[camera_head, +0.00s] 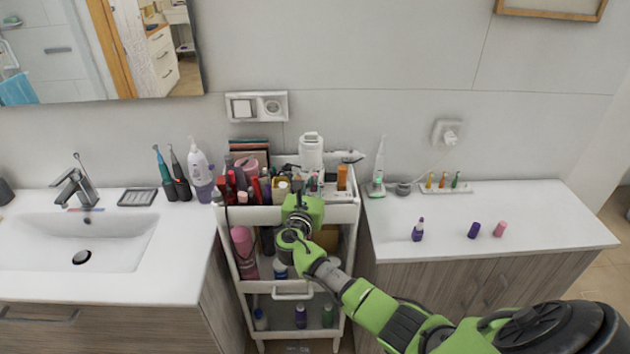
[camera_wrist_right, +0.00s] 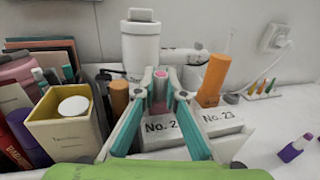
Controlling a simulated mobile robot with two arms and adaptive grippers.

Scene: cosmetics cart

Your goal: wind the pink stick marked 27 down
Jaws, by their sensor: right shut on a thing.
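My right gripper (camera_wrist_right: 160,80) is shut on a pink stick (camera_wrist_right: 160,92), whose small pink top shows between the fingertips in the right wrist view. The stick's lower part is hidden by the fingers. Below it is a white block with number labels (camera_wrist_right: 222,117); one reads No. 23, the other shows No. 2 with the rest hidden by a finger. In the head view my right gripper (camera_head: 302,205) is over the front of the cart's top shelf, and the stick is hidden there. My left gripper is not in view.
The white cart (camera_head: 353,212) is crowded on top with bottles, an orange tube (camera_wrist_right: 213,80) and a yellowish box (camera_wrist_right: 47,127). On the right counter (camera_head: 560,212) stand a purple stick (camera_head: 418,230), a purple cap (camera_head: 474,230) and a pink cap (camera_head: 500,229). A sink lies left.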

